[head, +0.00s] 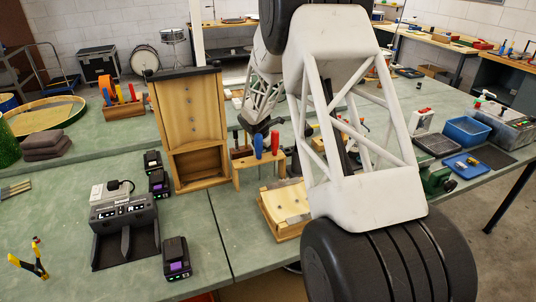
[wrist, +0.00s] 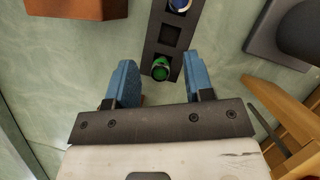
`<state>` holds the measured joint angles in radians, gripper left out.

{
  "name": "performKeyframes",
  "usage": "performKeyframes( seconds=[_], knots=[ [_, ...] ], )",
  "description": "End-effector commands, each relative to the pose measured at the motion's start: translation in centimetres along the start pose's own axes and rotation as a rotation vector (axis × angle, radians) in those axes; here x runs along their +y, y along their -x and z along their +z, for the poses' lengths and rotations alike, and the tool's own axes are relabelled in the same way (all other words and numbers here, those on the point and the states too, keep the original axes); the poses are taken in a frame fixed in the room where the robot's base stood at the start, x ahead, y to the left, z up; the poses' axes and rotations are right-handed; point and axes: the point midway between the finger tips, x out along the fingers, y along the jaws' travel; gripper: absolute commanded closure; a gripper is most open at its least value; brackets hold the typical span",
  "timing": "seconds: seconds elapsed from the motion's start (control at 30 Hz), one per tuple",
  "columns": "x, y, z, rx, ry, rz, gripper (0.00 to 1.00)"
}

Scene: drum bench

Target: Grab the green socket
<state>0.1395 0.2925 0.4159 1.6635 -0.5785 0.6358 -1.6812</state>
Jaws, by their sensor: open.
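The green socket (wrist: 161,70) sits at the end of a dark socket rail (wrist: 164,48) in the wrist view. My gripper (wrist: 161,82) is open, its two blue fingers on either side of the socket with clear gaps; it touches neither side. I cannot tell how far the fingertips are above the socket. An empty square slot is beside it on the rail. I cannot make out the green socket in the head view, where my arm covers much of the bench.
A blue socket (wrist: 180,4) is farther up the rail. A wooden piece (wrist: 292,128) is at right and a reddish-brown block (wrist: 80,6) at upper left. In the head view, a wooden rack (head: 259,164) holds screwdrivers beside a tall wooden cabinet (head: 190,120). The front-left bench holds chargers.

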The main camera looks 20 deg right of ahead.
Motion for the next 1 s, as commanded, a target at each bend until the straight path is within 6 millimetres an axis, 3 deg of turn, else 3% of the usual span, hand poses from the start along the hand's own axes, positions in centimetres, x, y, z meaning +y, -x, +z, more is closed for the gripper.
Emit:
performKeyframes(
  seconds=[0.1,0.43,0.77,1.0],
  knots=[
    [0.0,0.0,0.0,0.0,0.0,0.0,0.52],
    [0.0,0.0,0.0,0.0,0.0,0.0,1.0],
    [0.0,0.2,0.1,0.0,0.0,0.0,1.0],
    [0.0,1.7,0.7,-0.001,0.0,0.001,1.0]
  ],
)
